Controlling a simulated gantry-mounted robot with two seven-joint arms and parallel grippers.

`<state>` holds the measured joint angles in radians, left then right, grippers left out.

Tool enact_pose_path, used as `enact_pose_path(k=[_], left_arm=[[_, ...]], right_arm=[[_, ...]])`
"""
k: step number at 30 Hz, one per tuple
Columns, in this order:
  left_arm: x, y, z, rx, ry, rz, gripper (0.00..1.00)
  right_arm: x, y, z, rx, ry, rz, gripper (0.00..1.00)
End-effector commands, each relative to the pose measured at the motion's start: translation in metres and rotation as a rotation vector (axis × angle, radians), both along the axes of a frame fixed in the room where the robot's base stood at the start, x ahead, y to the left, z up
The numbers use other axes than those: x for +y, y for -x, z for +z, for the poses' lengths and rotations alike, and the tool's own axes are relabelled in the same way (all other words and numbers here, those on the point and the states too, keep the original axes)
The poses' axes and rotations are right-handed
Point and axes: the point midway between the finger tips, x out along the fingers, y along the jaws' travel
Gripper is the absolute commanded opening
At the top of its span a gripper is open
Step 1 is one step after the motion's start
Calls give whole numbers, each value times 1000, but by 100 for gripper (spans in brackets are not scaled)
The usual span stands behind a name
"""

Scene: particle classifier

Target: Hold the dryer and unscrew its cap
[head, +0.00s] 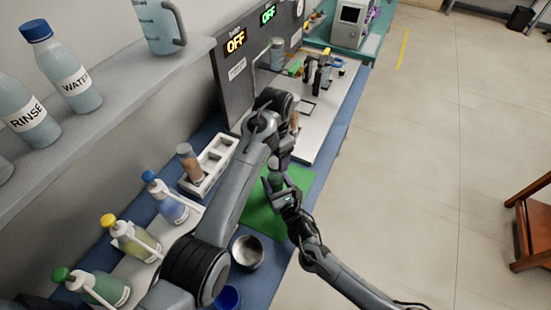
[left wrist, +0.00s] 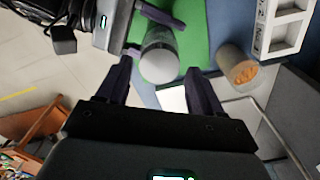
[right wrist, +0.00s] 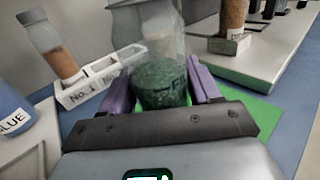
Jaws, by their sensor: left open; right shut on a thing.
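The dryer (right wrist: 160,82) is a clear vessel with dark green granules low inside, held upright or nearly so. My right gripper (right wrist: 158,92) is shut on its lower part, with a purple finger on each side. The dryer's grey round top (left wrist: 160,52) shows in the left wrist view. My left gripper (left wrist: 158,72) is open above it, with one dark finger to each side of the top. I cannot tell whether the fingers touch it. In the head view the dryer (head: 275,179) is partly hidden by both grippers, over the green mat (head: 262,217).
A white rack (head: 207,165) with a brown-filled vial (head: 188,160) stands left of the mat. Wash bottles (head: 172,205) and a metal bowl (head: 248,252) are nearer. The machine's white base plate (head: 315,130) lies beyond. A shelf (head: 110,100) with bottles is at left.

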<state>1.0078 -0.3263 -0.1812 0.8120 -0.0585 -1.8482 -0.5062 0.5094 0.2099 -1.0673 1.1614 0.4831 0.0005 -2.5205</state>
Motion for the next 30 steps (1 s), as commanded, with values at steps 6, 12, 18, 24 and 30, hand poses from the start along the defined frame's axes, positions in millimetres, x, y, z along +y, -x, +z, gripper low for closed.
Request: enact_pose_path(k=[6,12,18,24,30], left_arm=[[1,1,25,7,-3,3,66],[1,1,33,11,-4,-61,70],[2,0,41,18,-2,-389,70],[1,0,53,19,0,-870,70],[1,0,61,10,-1,-1261,70]], right_arm=[[0,0,-1,2,1,1,0],[0,0,-1,2,1,0,0],[0,0,-1,2,1,0,0],[0,0,-1,2,1,0,0],[0,0,-1,2,1,0,0]])
